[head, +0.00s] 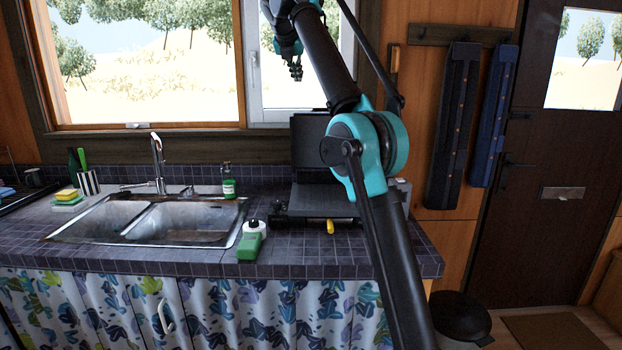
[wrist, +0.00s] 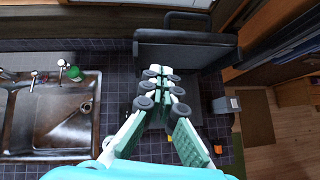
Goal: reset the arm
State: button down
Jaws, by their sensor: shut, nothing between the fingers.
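My gripper (head: 296,71) is raised high in front of the window in the head view, small and far up. In the wrist view its pale green fingers (wrist: 160,73) come together at the tips, with nothing visible between them. The fingers appear over the counter and the black open-lidded appliance (wrist: 190,52). My arm rises across the middle of the head view and hides part of that appliance (head: 312,200).
A double sink (head: 185,222) with a tap (head: 158,165) is at left. On the tiled counter (head: 180,259) are a green bottle (head: 229,183), a green-and-white bottle (head: 251,243) and a small yellow object (head: 330,227). A dark door (head: 540,160) is at right.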

jog(key=s+d+f+m+g, duration=0.2)
jog(key=d+f+m, duration=0.8)
jog(key=f, duration=0.4)
jog(key=s+d+f+m, duration=0.3)
jog(key=s+f+m, duration=0.2)
jog(key=s+f, duration=0.2)
jog(key=s+d+f+m+g, duration=0.1)
jog(key=s+d+f+m, duration=0.3)
jog(key=s+f, duration=0.3)
jog(key=s+d+f+m+g, duration=0.1)
jog(key=s+d+f+m, duration=0.3)
jog(key=f, duration=1.1)
jog(key=shift+s+d+m+y, duration=0.2)
jog(key=shift+s+m, duration=0.35)
jog(key=shift+s, duration=0.3)
jog(key=shift+s+d+m+y, duration=0.1)
jog(key=shift+s+m+y, duration=0.1)
jog(key=shift+s+m, duration=0.5)
jog(key=s+d+f+m, duration=0.1)
jog(key=s+f+m, duration=0.3)
jog(key=s+f, duration=0.4)
jog(key=s+d+f+m+g+y, duration=0.1)
jog(key=s+f+m, duration=0.3)
jog(key=s+f, duration=0.5)
jog(key=s, duration=0.4)
jog(key=shift+s, duration=0.25)
